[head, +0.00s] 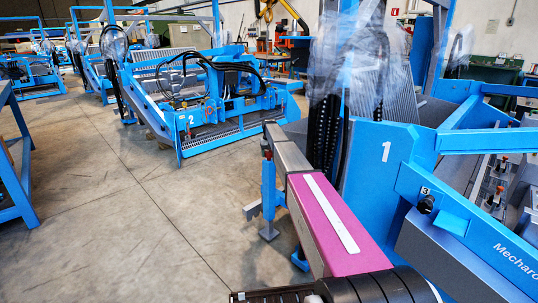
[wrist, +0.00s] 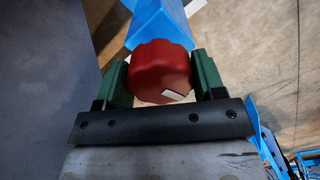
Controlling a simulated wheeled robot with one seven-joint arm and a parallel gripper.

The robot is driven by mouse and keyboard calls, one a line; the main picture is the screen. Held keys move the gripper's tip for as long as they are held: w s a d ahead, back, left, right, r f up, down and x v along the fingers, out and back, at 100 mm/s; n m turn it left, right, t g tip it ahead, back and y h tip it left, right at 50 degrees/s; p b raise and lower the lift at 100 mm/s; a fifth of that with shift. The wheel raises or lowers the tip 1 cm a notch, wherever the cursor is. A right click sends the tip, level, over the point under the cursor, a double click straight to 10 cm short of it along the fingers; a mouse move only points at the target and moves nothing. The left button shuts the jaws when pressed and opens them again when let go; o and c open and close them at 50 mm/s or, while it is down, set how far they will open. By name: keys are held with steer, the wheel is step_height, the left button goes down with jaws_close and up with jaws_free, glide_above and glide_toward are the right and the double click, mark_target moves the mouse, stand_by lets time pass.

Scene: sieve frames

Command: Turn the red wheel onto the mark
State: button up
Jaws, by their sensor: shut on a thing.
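The red wheel (wrist: 158,72) is a round, ribbed knob in the middle of the wrist view. My gripper (wrist: 161,58) has one green finger on each side of it and is closed on it. A small white patch (wrist: 177,94) shows at the wheel's lower right; I cannot tell whether it is on the wheel or is the mark. A blue part (wrist: 158,20) lies beyond the wheel. In the head view, a blue post (head: 268,188) stands below the end of my arm; the wheel is too small there to make out clearly.
A large blue machine marked 1 (head: 386,150) stands close on the right, partly wrapped in plastic. Another blue machine marked 2 (head: 190,120) stands further back. A blue frame (head: 15,160) is at the left edge. The concrete floor (head: 120,230) between is clear.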

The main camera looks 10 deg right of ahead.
mark_target(269, 151)
steer(key=shift+m, duration=1.1)
steer(key=o, duration=0.9)
step_height(269, 151, up, 11)
steer(key=shift+f, duration=0.1)
